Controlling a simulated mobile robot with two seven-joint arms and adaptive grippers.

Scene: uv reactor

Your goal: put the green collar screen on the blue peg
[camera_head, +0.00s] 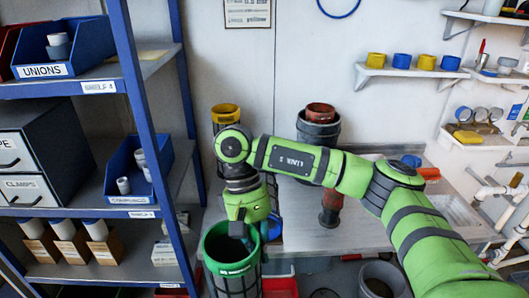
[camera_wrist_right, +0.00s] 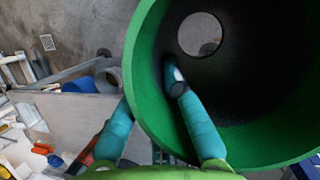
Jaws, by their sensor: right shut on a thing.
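The green collar screen (camera_head: 232,268) is a dark mesh basket with a wide green collar, upright at the lower middle of the head view. My right gripper (camera_head: 246,232) reaches down from above and is shut on its collar wall. In the right wrist view the green collar (camera_wrist_right: 150,75) fills the right side, with one teal finger inside the wall and the other outside. A round opening shows at its far end. A blue part (camera_head: 273,226) shows just right of my gripper, mostly hidden; I cannot tell whether it is the blue peg. My left gripper is not in view.
A blue-posted shelf rack (camera_head: 140,90) with bins stands close on the left. A yellow-collared screen (camera_head: 225,113) is behind my arm. A workbench (camera_head: 310,235) bears a dark red flanged part (camera_head: 331,205). A grey bucket (camera_head: 382,280) stands at lower right.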

